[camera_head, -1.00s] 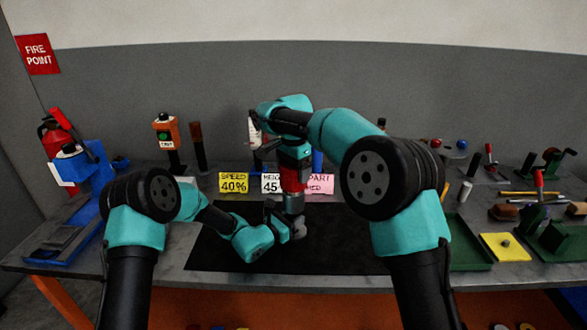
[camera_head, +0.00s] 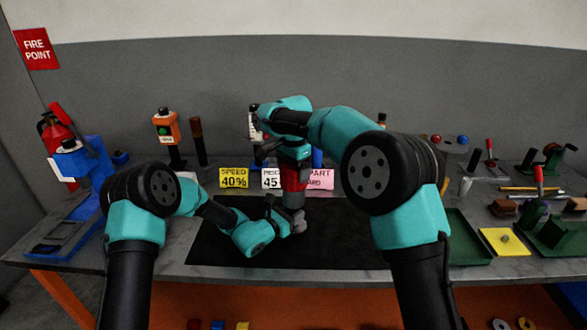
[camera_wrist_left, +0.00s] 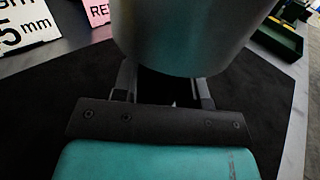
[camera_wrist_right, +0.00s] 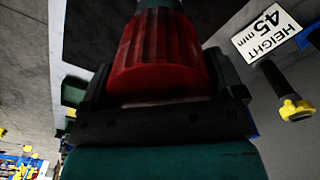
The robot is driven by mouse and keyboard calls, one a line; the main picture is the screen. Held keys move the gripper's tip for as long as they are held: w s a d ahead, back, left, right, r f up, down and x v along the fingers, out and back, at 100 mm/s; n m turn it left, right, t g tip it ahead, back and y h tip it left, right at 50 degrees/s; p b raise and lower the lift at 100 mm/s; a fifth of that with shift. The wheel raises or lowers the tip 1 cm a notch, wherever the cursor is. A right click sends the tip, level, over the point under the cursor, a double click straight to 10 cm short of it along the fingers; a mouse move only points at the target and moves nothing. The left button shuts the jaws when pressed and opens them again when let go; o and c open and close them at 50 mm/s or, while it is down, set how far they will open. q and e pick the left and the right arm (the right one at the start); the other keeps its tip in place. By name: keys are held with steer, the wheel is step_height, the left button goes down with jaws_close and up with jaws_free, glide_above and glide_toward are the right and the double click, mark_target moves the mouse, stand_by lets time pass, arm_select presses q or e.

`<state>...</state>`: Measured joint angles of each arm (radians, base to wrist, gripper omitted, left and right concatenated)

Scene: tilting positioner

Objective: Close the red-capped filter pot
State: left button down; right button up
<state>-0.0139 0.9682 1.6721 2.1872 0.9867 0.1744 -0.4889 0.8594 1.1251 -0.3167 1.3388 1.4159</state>
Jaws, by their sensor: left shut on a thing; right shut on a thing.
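The pot's red ribbed cap (camera_head: 293,178) is above the grey pot body (camera_head: 294,200), over the black mat (camera_head: 345,235). My right gripper (camera_head: 293,166) comes down from above and is shut on the cap; the cap (camera_wrist_right: 160,55) fills the space between its jaws in the right wrist view. My left gripper (camera_head: 284,215) is shut on the pot body from the lower left; the smooth grey body (camera_wrist_left: 190,35) stands between its jaws in the left wrist view. The cap and body are in line; I cannot tell how tightly they are joined.
A blue fixture (camera_head: 85,190) is at the left. A green tray (camera_head: 468,245) and a yellow pad (camera_head: 503,242) are at the right. The mat's right part is clear.

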steer(key=shift+f, duration=0.55)
stand_by(0.7)
steer(key=m, duration=1.6)
steer(key=o, duration=0.7)
